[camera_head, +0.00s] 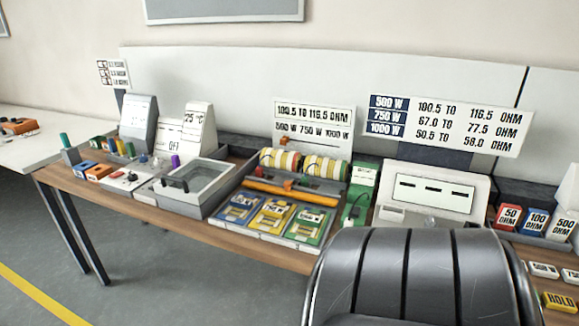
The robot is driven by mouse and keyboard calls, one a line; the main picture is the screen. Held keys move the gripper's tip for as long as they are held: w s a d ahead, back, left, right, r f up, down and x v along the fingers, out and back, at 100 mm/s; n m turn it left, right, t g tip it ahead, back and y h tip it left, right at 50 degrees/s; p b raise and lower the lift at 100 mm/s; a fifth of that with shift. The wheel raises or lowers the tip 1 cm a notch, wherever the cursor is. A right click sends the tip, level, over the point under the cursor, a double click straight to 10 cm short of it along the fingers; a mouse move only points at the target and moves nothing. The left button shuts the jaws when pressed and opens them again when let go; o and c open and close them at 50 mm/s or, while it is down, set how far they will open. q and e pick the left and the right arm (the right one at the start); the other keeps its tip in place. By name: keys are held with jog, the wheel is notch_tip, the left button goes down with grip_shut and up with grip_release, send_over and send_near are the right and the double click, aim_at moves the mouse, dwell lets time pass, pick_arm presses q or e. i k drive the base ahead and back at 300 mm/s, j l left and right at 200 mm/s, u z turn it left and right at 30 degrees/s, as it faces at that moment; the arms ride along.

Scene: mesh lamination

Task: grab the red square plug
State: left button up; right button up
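I cannot make out a plug that is clearly red and square. A red block labelled 50 OHM (508,217) stands at the right end of the bench, beside a blue 100 OHM block (536,221) and a white 500 OHM block (562,229). Whether the red block is the plug, I cannot tell. At the left end are small blue (85,168) and orange (99,172) blocks. Neither of my grippers is in view.
A wooden-topped bench (205,226) runs across the view, crowded with a clear-lidded box (205,180), colored cards (271,215), a roller device (295,186) and a white machine (430,192). A large black ribbed shape (420,275) hides its front right. Floor at left is clear.

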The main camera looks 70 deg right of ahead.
aim_at(259, 171)
jog(key=z, duration=1.45)
jog(key=l+z, duration=0.25)
jog(key=i+l+z, duration=0.2)
jog(key=l, duration=0.15)
jog(key=k, duration=0.1)
